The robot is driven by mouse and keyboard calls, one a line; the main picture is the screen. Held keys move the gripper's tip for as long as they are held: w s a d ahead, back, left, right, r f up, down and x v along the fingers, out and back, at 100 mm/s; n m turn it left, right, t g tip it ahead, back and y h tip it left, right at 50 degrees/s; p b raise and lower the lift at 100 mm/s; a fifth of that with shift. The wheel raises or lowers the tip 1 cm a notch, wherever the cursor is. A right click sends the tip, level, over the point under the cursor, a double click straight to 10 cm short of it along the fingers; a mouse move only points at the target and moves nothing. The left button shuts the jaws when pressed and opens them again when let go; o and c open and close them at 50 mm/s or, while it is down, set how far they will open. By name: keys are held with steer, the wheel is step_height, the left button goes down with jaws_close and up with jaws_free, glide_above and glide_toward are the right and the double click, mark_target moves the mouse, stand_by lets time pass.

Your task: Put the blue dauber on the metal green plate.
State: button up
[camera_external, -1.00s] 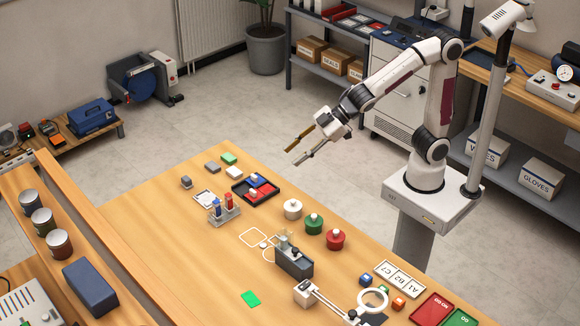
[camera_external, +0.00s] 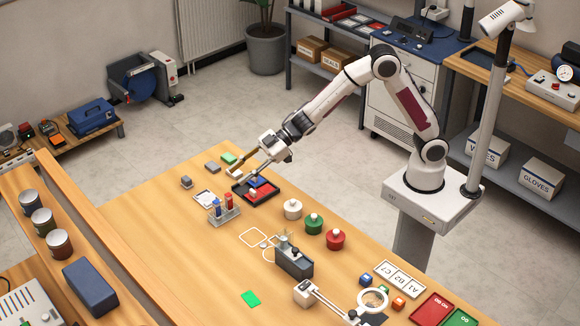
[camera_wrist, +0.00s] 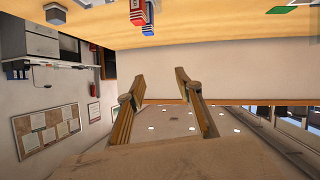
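The blue dauber (camera_external: 217,209) stands upright in a small grey rack (camera_external: 232,216), beside a red dauber (camera_external: 229,201). In the wrist view, a blue dauber (camera_wrist: 136,13) and a red one show at the top edge, partly cut off. A flat bright green plate (camera_external: 250,299) lies on the table towards the front; a green patch (camera_wrist: 281,10) at the top right of the wrist view looks like it. My gripper (camera_external: 244,174) is open and empty, above the table's back-left part near the black tray, behind the rack. Its parted fingers (camera_wrist: 160,76) also show in the wrist view.
A black tray (camera_external: 241,198) with red and blue pads sits behind the rack. White, green and red round pots (camera_external: 314,224) stand to its right. A dark grey device (camera_external: 294,262) is mid-table. Small blocks (camera_external: 212,167) lie at the back left. The left-front table is clear.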

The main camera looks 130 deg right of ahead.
mark_target(229, 194)
steer(key=shift+s+d+f+t+y, duration=0.15)
steer(key=shift+d+f+y, duration=0.45)
steer(key=shift+f, duration=0.95)
steer(key=shift+w+d+f+t+y, duration=0.1)
steer(key=shift+d+f+t+y, duration=0.2)
steer(key=shift+d+f, duration=0.9)
steer(key=shift+s+d+f+t+y, duration=0.15)
steer(key=shift+d+f+y, duration=0.25)
steer(key=shift+f, duration=1.5)
steer(key=shift+w+a, duration=0.15)
steer(key=shift+x, duration=1.2)
steer(key=shift+f, duration=0.1)
steer(key=shift+x, duration=2.6)
jaws_close()
